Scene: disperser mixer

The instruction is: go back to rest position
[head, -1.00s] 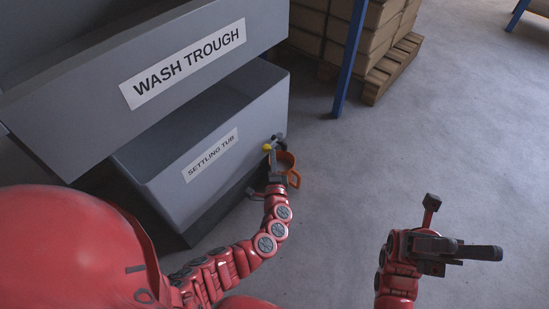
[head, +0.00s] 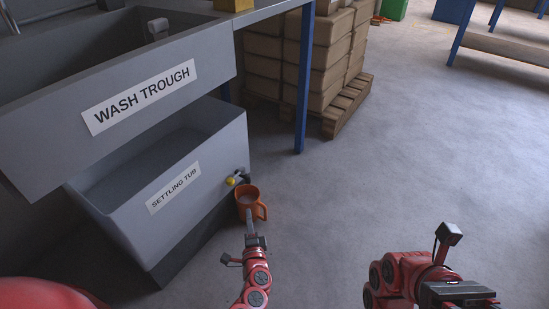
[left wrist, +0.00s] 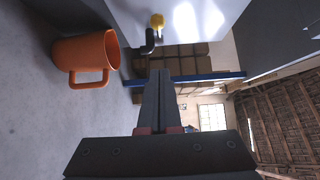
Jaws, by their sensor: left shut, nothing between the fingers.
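My left gripper (head: 250,226) is shut and empty in the head view, just in front of an orange mug (head: 250,204). In the left wrist view the shut fingers (left wrist: 159,88) point ahead, and the mug (left wrist: 86,58) is off to their left, apart from them. The mug is on the floor below a tap with a yellow knob (head: 231,181) on the settling tub. My right gripper (head: 462,293) is at the bottom right of the head view, over open floor; its fingers are seen too poorly to tell their opening.
The settling tub (head: 205,150) and the wash trough (head: 212,65) above it fill the left side. A blue table leg (head: 304,90) and a pallet (head: 347,108) of cartons stand behind. The floor (head: 420,150) to the right is clear.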

